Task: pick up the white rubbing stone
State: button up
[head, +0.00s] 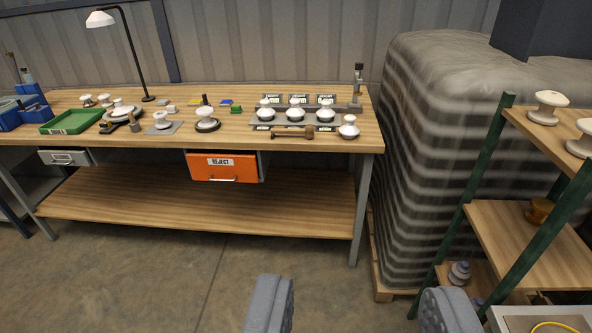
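A small pale block (171,108) lies on the workbench (340,142), left of its middle. It may be the white rubbing stone, but it is too small to tell for sure. A greyish block lies just behind it. My gripper (360,308) shows at the bottom edge, its two grey fingers wide apart. It is open and empty, over the floor well in front of the bench and far from the block.
White insulators on a grey rack (283,113) stand at the bench's right. A green tray (76,121), a lamp (135,60) and an orange REJECT drawer (222,168) are left of it. A wrapped pallet (425,150) and a green-framed shelf (515,215) stand right. The floor ahead is clear.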

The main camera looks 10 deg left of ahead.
aim_at(171, 109)
jog(key=z, duration=0.05)
jog(key=i, duration=1.15)
jog(key=u, duration=1.15)
jog(key=i, duration=1)
jog(key=z, duration=0.05)
